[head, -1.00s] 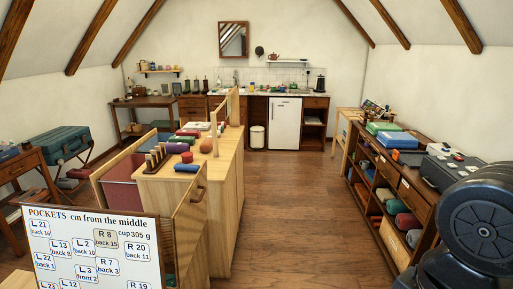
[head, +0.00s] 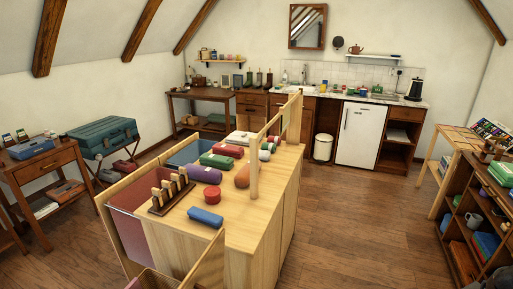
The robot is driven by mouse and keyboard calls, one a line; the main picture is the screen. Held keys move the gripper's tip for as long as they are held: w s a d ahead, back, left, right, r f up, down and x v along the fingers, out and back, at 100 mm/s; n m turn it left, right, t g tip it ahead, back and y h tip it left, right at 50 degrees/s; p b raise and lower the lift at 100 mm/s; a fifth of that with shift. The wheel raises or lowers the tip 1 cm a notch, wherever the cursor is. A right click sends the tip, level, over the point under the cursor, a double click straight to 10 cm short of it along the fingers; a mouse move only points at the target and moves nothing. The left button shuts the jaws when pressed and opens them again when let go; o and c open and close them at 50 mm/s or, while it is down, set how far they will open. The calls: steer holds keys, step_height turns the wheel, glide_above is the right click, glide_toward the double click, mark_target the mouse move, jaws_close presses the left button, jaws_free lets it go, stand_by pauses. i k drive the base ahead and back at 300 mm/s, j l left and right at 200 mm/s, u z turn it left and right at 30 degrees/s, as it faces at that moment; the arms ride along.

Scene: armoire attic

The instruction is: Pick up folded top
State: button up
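Several rolled or folded cloth-like items lie on the pale wooden cabinet (head: 243,235) in the middle of the head view. They include a purple roll (head: 201,174), a green piece (head: 216,161), a red piece (head: 228,150), a white piece (head: 240,137) and a small blue roll (head: 205,217). A round red item (head: 212,193) and an orange-brown rounded item (head: 242,178) are beside them. I cannot tell which of these, if any, is the folded top. My gripper is not in view.
A wooden rack (head: 171,192) and a post (head: 254,165) stand on the cabinet. An open panel (head: 205,265) juts out at its front. A shelf unit (head: 468,235) with folded items is at the right. The wooden floor (head: 345,220) between them is clear.

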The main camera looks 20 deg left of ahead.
mark_target(221, 162)
steer(key=i, duration=1.6)
steer(key=i+u, duration=0.4)
steer(key=i+l+u, duration=0.25)
steer(key=u, duration=0.15)
steer(key=i+l+u, duration=0.15)
steer(key=i+u, duration=0.15)
steer(key=u, duration=0.15)
steer(key=i+l+u, duration=0.2)
steer(key=u, duration=0.25)
steer(key=i+l+u, duration=0.2)
steer(key=l+u, duration=0.25)
steer(key=i+l+u, duration=0.2)
steer(key=u, duration=0.25)
